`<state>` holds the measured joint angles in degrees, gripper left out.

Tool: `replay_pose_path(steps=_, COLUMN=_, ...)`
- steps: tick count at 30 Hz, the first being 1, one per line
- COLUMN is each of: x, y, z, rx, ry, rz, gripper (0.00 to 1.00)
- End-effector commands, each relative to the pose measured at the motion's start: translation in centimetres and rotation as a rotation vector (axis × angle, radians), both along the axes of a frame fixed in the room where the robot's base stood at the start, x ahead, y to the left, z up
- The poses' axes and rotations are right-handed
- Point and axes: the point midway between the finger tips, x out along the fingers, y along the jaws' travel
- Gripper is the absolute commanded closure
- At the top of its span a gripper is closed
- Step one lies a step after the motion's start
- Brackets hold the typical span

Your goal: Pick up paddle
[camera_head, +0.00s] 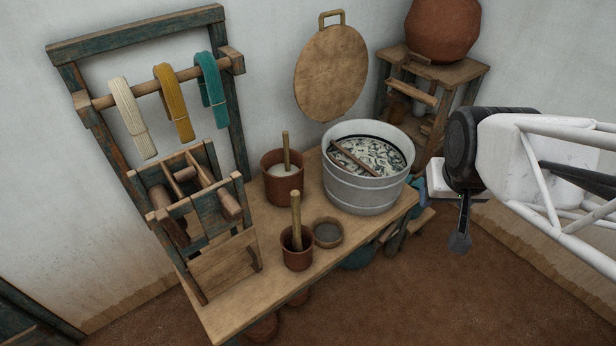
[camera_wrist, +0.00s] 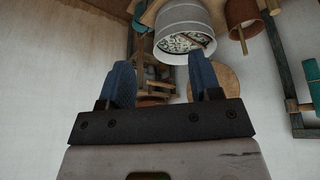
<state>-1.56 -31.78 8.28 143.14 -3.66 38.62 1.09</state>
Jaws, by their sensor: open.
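A wooden stick, likely the paddle (camera_head: 351,157), leans across the inside of a grey metal tub (camera_head: 363,194); its lower end is hidden in the tub's pale and dark contents. The tub also shows at the top of the wrist view (camera_wrist: 185,14). Upright wooden sticks stand in two brown pots: one in the rear pot (camera_head: 286,150) and one in the front pot (camera_head: 296,215). My gripper (camera_head: 460,242) is to the right of the tub, apart from it. In the wrist view my gripper (camera_wrist: 162,82) has its two blue fingers spread, with nothing between them.
The tub and pots stand on a wooden bench (camera_head: 231,310), with a small bowl (camera_head: 328,232) beside the front pot. A wooden winding frame (camera_head: 200,215) and a yarn rack (camera_head: 137,42) are at left. A round board (camera_head: 331,72) is on the wall; a stool (camera_head: 465,70) bears a clay jar (camera_head: 443,29).

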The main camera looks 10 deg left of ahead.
Motion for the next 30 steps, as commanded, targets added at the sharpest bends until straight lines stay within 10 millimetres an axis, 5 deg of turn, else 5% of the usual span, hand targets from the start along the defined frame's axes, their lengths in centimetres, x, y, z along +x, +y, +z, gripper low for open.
replay_pose_path(steps=15, x=13.5, y=5.4, z=-8.4, rx=-0.018, ry=-0.349, rz=0.224, gripper=0.42)
replay_pose_path(steps=30, x=19.5, y=14.2, z=-17.1, rx=0.108, ry=-0.676, rz=0.467, gripper=0.42)
